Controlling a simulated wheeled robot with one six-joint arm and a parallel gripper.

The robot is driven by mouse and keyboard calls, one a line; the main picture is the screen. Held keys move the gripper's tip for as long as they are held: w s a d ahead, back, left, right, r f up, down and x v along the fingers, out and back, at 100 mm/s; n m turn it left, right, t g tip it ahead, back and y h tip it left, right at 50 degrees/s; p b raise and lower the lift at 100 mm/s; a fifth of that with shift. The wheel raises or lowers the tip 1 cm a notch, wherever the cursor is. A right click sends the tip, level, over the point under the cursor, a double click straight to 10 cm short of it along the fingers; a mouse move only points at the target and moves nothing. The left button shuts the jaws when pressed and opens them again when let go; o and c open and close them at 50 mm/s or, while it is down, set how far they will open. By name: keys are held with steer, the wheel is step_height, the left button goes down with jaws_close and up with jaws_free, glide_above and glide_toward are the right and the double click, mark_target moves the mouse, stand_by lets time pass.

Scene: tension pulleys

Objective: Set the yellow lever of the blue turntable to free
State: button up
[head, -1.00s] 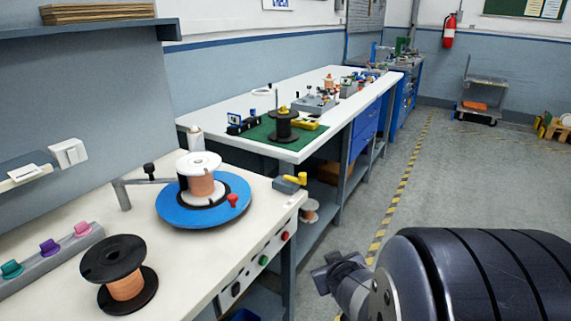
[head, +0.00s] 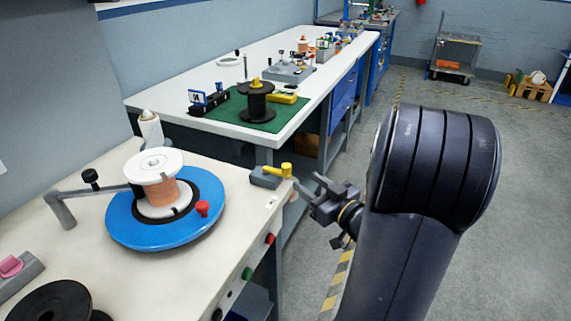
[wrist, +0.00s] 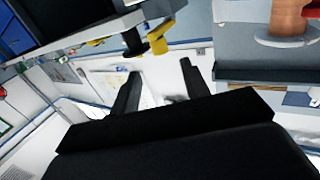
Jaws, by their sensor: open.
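The blue turntable (head: 125,235) carries a copper spool with white flanges on the bench at left. The yellow lever (head: 280,170) sits on a small grey block (head: 264,178) at the bench's right edge. Its handle points right in the head view, toward my gripper. My gripper (head: 312,190) is open and empty, just right of the lever, beyond the bench edge. In the wrist view, which looks upside down, the yellow lever (wrist: 158,40) appears above and between the fingertips (wrist: 160,72); contact cannot be seen.
A red knob (head: 203,208) stands on the turntable's rim. A grey arm (head: 62,205) with a black knob is at its left. A black spool (head: 55,302) is in front. A second bench (head: 195,135) stands behind.

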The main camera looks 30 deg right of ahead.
mark_target(289, 169)
steer(key=w, duration=0.3)
steer(key=w+a, duration=0.1)
steer(key=w, duration=0.2)
steer(key=w+a, duration=0.1)
steer(key=w, duration=0.2)
steer(key=shift+w, duration=0.2)
steer(key=shift+c, duration=0.4)
jaws_close()
